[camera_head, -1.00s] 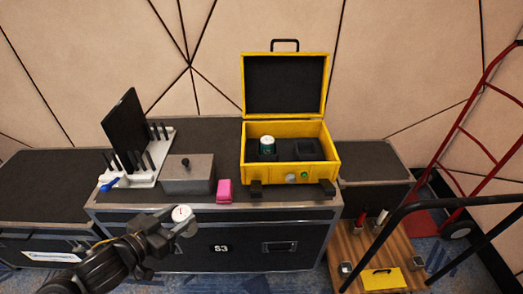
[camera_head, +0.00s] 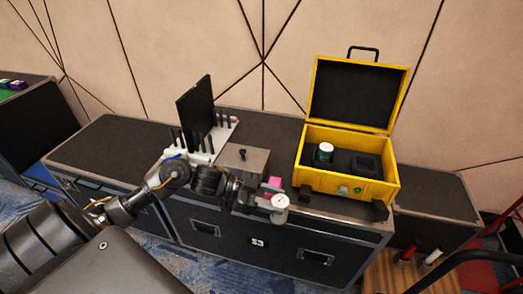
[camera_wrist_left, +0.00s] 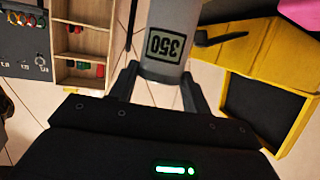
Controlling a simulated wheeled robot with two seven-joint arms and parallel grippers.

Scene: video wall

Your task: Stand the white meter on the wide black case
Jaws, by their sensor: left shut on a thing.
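My left gripper (camera_head: 270,204) is shut on the white meter (camera_head: 280,203), a small pale round thing with a flat top in the head view. My right gripper is not in view.
On the black case are a grey box with a knob (camera_head: 243,160), a pink block (camera_head: 273,183) partly behind my gripper, a white rack (camera_head: 222,135) with a black panel, and an open yellow case (camera_head: 345,165) holding a green-and-white cylinder (camera_head: 324,152). A lower black case (camera_head: 436,200) stands at right.

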